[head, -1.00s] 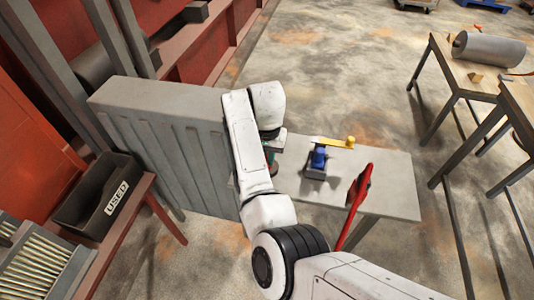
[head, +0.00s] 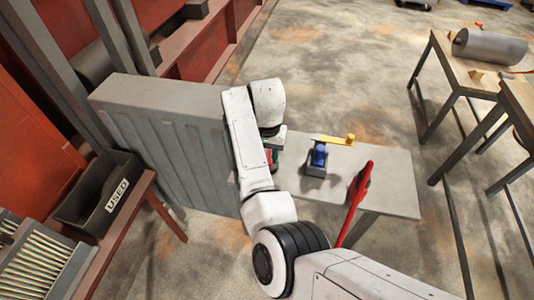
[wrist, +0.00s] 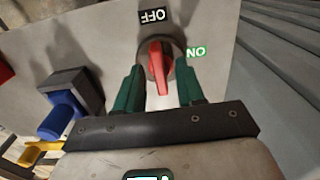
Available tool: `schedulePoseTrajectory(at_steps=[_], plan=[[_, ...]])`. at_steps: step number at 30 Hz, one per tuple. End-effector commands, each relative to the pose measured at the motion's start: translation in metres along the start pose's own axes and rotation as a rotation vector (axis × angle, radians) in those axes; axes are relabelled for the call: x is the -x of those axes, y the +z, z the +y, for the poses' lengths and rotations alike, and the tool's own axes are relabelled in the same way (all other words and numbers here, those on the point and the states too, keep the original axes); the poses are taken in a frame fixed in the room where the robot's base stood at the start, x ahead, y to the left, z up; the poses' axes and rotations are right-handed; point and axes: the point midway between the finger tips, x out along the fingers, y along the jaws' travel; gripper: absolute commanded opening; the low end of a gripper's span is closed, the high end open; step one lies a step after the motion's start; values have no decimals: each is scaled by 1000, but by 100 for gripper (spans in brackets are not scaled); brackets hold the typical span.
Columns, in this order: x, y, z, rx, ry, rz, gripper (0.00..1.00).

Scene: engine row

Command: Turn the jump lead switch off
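The jump lead switch is a red knob (wrist: 159,66) on a round grey base, set on a pale grey panel in the wrist view. An upside-down OFF label (wrist: 153,16) lies above it in that view, and a green ON label (wrist: 196,52) lies to its right. My gripper (wrist: 160,84) has its green fingers on either side of the knob. Narrow gaps show between the fingers and the knob, so it looks open around it. In the head view my gripper (head: 272,158) is partly covered by my arm, and the switch is hidden there.
A blue clamp-like part with a yellow lever (head: 335,140) and a red lever (head: 360,190) stand on the grey tabletop (head: 395,180), right of my gripper. A tall grey ribbed casing (head: 165,135) is on the left, beside a black USED bin (head: 85,205). Wooden tables stand right.

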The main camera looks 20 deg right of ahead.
Motion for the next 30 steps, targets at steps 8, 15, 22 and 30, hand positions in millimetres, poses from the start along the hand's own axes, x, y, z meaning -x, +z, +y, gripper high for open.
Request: schedulePoseTrajectory(at_steps=[8, 15, 22, 30], plan=[[35, -1, -1, -1, -2, 4, 38], [80, -1, -1, 0, -3, 4, 38], [104, 0, -1, 0, -1, 2, 38], [108, 0, 0, 1, 0, 0, 38]])
